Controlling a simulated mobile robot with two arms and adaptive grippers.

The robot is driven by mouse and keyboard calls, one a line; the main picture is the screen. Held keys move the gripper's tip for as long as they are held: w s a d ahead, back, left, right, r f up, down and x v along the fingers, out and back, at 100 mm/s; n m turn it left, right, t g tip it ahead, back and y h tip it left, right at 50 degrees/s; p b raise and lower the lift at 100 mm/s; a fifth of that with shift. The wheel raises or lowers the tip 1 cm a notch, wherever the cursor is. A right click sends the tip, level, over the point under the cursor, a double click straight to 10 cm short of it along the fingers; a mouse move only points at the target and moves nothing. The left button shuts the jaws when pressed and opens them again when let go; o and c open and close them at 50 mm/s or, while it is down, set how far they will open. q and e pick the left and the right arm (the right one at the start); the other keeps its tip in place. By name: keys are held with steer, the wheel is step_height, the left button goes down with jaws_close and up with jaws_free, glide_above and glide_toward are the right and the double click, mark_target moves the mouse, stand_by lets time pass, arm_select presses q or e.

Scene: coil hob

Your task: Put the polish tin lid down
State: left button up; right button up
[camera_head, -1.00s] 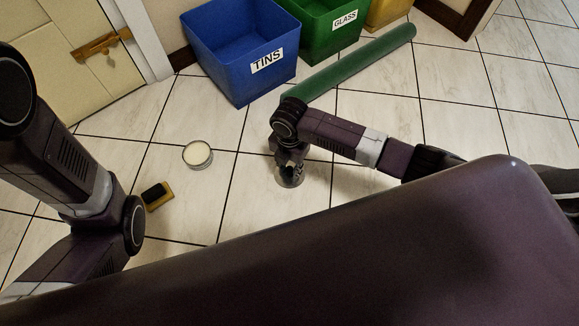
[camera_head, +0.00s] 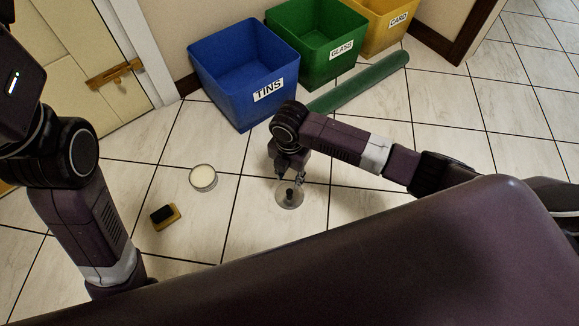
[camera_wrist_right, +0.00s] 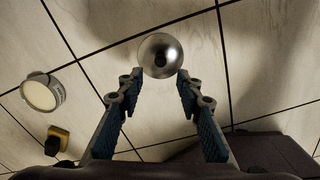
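The polish tin lid (camera_head: 289,199) is a round, shiny metal disc with a dark spot or knob at its middle. It appears to lie flat on the tiled floor, and it also shows in the right wrist view (camera_wrist_right: 150,45). My right gripper (camera_head: 292,181) is just above it. In that wrist view the fingers of my right gripper (camera_wrist_right: 159,76) are spread apart, with nothing between them, and the lid is just beyond the tips. The open polish tin (camera_head: 203,178), with pale contents, stands on the floor to the left. My left gripper is out of view.
Blue TINS (camera_head: 231,108), green GLASS (camera_head: 322,67) and yellow CARD (camera_head: 390,36) bins stand behind. A green cylinder (camera_head: 362,81) lies before them. Floor between tin and lid is clear.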

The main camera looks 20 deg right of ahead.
steer(key=shift+r+p, duration=0.35)
steer(key=shift+r, duration=0.7)
steer(key=shift+a, duration=0.1)
